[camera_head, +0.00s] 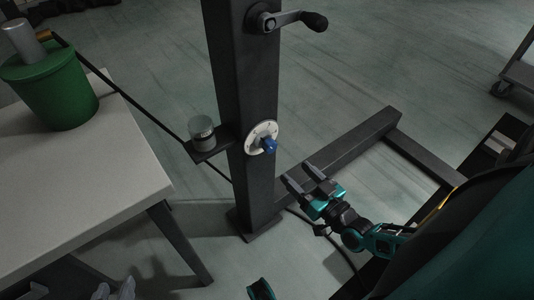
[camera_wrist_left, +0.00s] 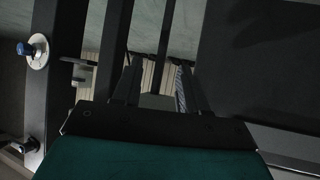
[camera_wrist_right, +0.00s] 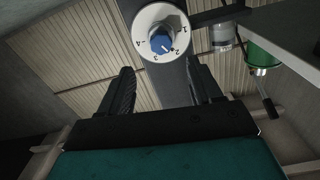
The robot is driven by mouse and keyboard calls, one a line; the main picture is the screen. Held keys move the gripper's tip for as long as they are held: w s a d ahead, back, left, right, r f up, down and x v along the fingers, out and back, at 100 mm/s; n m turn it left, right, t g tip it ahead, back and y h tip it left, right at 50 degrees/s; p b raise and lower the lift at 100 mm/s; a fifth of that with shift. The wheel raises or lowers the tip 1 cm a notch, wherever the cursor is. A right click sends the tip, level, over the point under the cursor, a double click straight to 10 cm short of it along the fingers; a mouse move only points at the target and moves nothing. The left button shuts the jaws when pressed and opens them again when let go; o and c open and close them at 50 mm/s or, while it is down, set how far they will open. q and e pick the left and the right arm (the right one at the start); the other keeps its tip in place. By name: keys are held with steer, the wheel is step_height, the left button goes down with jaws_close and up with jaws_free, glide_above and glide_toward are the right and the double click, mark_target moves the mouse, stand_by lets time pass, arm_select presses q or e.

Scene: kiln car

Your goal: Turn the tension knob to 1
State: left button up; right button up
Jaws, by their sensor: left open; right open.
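The tension knob is a blue knob (camera_head: 270,146) on a round white dial (camera_head: 262,132) fixed to a dark upright post. In the right wrist view the blue knob (camera_wrist_right: 161,43) sits in the dial (camera_wrist_right: 150,16), marked 1 to 4; its pointer appears to face near 2. My right gripper (camera_head: 312,180) is open and empty, below and right of the dial, apart from it. The right wrist view shows the dial ahead, beyond its fingertips (camera_wrist_right: 160,75). My left gripper (camera_wrist_left: 156,75) is open and empty; the knob (camera_wrist_left: 26,49) shows at that view's far left.
The post (camera_head: 245,80) carries a crank handle (camera_head: 288,20) above the dial. A jar (camera_head: 201,133) stands on a small bracket left of it. A table (camera_head: 110,180) with a green bucket (camera_head: 55,90) is at left. Base beams (camera_head: 345,155) lie on the floor.

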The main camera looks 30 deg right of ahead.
mark_target(272, 150)
steer(key=w, duration=0.3)
steer(key=w+b, duration=0.1)
steer(key=w, duration=0.2)
steer(key=w+b, duration=0.1)
steer(key=w, duration=0.2)
steer(key=shift+w+a, duration=0.25)
steer(key=shift+a, duration=0.15)
steer(key=shift+w, duration=0.45)
steer(key=c, duration=1)
arm_select(q)
steer(key=shift+d+f, duration=0.4)
steer(key=shift+f, duration=0.45)
arm_select(e)
steer(key=shift+c, duration=0.2)
arm_select(q)
steer(key=shift+r, duration=0.1)
